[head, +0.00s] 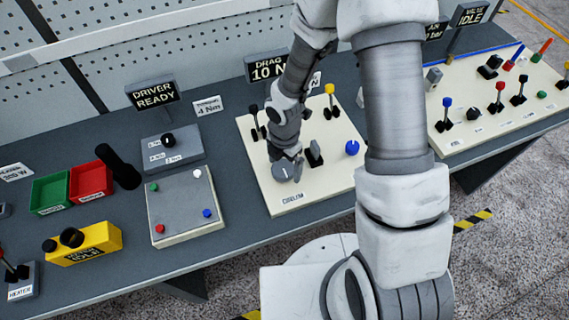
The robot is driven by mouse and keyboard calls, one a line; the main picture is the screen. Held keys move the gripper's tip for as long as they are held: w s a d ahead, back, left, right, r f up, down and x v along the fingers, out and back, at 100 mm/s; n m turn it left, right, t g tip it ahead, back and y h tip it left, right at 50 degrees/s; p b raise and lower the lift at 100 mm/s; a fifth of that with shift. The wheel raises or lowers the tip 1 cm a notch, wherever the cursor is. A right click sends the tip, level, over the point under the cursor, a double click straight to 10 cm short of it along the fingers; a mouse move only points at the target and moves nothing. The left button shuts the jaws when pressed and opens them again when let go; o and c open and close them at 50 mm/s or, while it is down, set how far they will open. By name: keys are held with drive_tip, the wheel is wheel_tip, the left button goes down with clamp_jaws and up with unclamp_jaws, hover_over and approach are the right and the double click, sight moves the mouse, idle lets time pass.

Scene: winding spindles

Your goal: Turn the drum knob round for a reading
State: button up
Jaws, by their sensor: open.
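My gripper (288,155) points down over the front left part of the cream panel (262,192), close above or around a pale round knob (286,171). A label, apparently "COOLANT", is in front of that knob. The jaws are open, but the fingertips are small and I cannot tell whether they touch the knob. To the right on the same panel are a black upright handle (315,154) and a blue knob (352,148). I cannot read which control is labelled drum. My arm hides part of the panel and of the "DRAG 10 N" sign (262,69) behind it.
A yellow lever (329,96) and a black lever (256,120) rise from the panel near my wrist. Another cream panel (480,127) with several levers is at right. A grey box (172,148), a board with coloured pegs (185,215) and red (90,182) and green (52,193) bins are left.

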drive_tip(key=shift+c, duration=0.3)
drive_tip(key=c, duration=1.2)
